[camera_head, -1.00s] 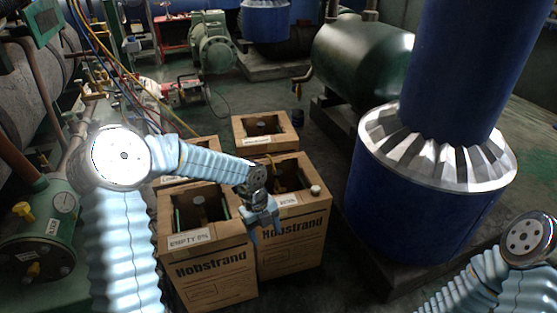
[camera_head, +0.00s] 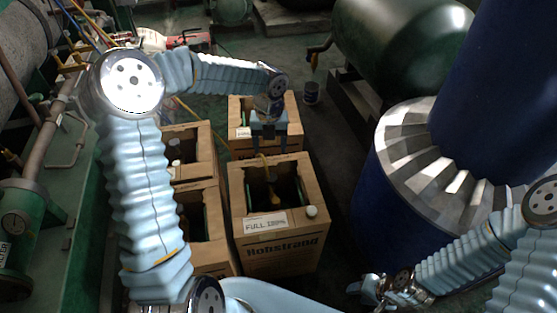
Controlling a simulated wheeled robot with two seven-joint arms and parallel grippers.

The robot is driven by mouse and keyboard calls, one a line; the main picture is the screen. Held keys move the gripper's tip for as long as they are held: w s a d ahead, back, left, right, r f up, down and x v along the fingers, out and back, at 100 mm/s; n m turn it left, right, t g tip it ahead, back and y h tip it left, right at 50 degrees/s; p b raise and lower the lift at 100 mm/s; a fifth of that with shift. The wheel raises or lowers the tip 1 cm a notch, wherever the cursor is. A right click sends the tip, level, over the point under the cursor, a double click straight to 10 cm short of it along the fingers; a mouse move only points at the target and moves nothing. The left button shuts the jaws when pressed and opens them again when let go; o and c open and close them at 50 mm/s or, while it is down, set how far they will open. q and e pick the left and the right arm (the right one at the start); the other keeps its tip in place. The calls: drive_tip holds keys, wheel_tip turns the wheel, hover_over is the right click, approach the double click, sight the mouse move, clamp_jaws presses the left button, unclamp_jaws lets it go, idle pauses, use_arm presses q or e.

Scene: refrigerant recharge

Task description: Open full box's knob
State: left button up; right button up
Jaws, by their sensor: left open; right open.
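The full box (camera_head: 282,249) is an open-topped brown Hobstrand carton with a "FULL 100%" label (camera_head: 265,224) on its near rim. Inside it, a yellowish knob or valve (camera_head: 275,196) sits on a dark cylinder top, with a yellow hose (camera_head: 266,168) rising from it. A small white cap (camera_head: 311,211) is on the box's right front corner. My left gripper (camera_head: 268,135) is open, pointing down above the carton behind the full box, beyond the knob and apart from it. My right gripper (camera_head: 358,290) is open at the lower right, low and to the right of the full box.
More brown cartons stand to the left (camera_head: 203,215) and behind (camera_head: 241,146) the full box. A large blue column with a metal collar (camera_head: 430,165) stands to the right. A dark green tank (camera_head: 400,40) is at the back. A small dark can (camera_head: 311,93) stands on the floor.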

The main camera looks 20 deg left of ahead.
sight(271, 177)
use_arm(q)
wheel_tip(271, 177, down, 14)
drive_tip(key=shift+w+r+b, duration=0.1)
drive_tip(key=shift+r+b, duration=0.05)
drive_tip(key=shift+b, duration=0.45)
drive_tip(key=shift+c, duration=0.3)
drive_tip(key=c, duration=1)
